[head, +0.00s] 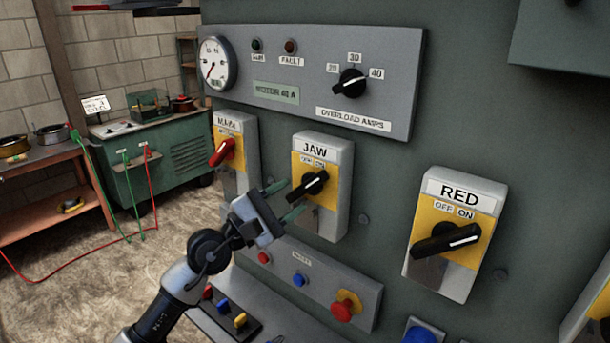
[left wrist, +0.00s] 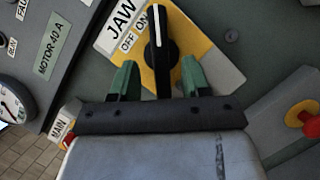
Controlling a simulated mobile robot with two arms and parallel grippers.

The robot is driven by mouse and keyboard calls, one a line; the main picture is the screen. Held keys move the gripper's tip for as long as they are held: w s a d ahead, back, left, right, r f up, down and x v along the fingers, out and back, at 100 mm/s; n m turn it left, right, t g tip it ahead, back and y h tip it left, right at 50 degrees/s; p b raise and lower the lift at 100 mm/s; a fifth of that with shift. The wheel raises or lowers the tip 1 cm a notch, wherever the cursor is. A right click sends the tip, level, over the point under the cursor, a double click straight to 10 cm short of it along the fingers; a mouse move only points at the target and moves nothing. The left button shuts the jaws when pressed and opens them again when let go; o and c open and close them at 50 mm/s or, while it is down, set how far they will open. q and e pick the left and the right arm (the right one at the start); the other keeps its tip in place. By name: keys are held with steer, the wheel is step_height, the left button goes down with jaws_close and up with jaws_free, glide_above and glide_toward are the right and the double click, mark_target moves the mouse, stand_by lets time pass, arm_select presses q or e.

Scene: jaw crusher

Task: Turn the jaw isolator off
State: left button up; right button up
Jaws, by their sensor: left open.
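The JAW isolator (head: 313,187) is a grey box with a yellow plate and a black rotary handle, on the green panel. The white mark on its handle points up and right, towards ON. My left gripper (head: 286,200) is open just in front of it, at its lower left. In the left wrist view, the green fingertips (left wrist: 158,80) stand on either side of the black handle (left wrist: 158,45), with gaps showing; I cannot tell how deep they reach. My right gripper is not in view.
The MAIN isolator (head: 222,152) with a red handle is to the left, the RED isolator (head: 447,240) to the right. Below is a button strip (head: 318,285) with a red mushroom button (head: 345,306). Above is the overload panel (head: 310,75) with a gauge and black dial.

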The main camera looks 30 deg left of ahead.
mark_target(301, 191)
arm_select(q)
steer(key=shift+p+x, duration=0.7)
steer(key=shift+x, duration=1.45)
steer(key=shift+f, duration=0.1)
steer(key=shift+c, duration=0.5)
jaws_close()
